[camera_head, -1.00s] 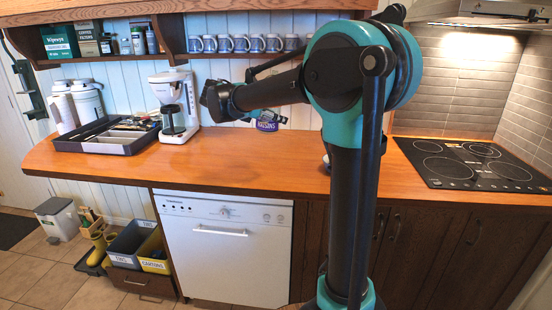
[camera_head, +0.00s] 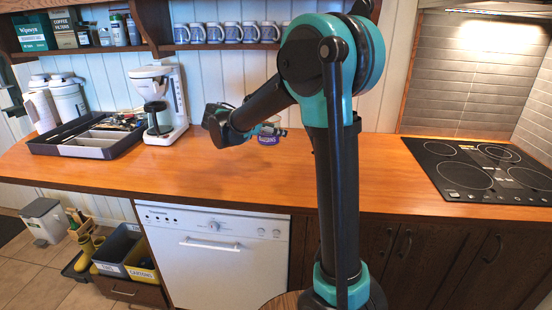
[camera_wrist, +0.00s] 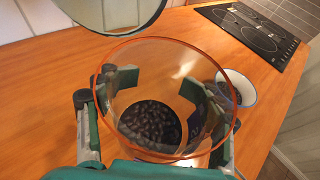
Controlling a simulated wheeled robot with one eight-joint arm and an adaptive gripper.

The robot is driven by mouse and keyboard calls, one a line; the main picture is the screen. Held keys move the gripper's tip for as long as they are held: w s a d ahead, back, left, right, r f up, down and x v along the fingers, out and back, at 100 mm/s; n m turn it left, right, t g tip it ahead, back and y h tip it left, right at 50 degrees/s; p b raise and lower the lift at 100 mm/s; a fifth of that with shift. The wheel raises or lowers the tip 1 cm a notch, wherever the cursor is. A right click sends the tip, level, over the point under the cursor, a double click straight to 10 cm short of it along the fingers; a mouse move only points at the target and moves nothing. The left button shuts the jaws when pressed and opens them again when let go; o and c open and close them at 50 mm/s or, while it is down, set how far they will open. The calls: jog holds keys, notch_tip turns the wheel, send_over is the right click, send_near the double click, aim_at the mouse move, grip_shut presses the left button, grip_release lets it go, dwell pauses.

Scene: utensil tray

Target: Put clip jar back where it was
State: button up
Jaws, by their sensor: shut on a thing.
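The clip jar (camera_head: 269,138) is clear, with a purple label, and hangs at the end of my arm over the middle of the counter. The wrist view looks down into the jar (camera_wrist: 165,100): it has an orange rim, dark pieces at the bottom and a round lid swung open at the top of the picture. My gripper (camera_wrist: 163,103) is shut around the jar, one finger on each side. In the head view my wrist partly hides the gripper (camera_head: 262,130). I cannot tell whether the jar's base touches the counter.
A grey utensil tray (camera_head: 85,147) and a white coffee maker (camera_head: 165,100) stand on the left. A white bowl with a blue rim (camera_wrist: 240,86) is close right of the jar. A black hob (camera_head: 480,170) is on the right. Mugs (camera_head: 230,33) line the shelf above. The front middle counter is clear.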

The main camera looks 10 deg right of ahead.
notch_tip(320, 180, down, 11)
jog(key=shift+f, duration=0.1)
dwell(0.4)
jog(key=o, duration=1.9)
jog(key=shift+o, duration=0.2)
jog(key=v, duration=1.2)
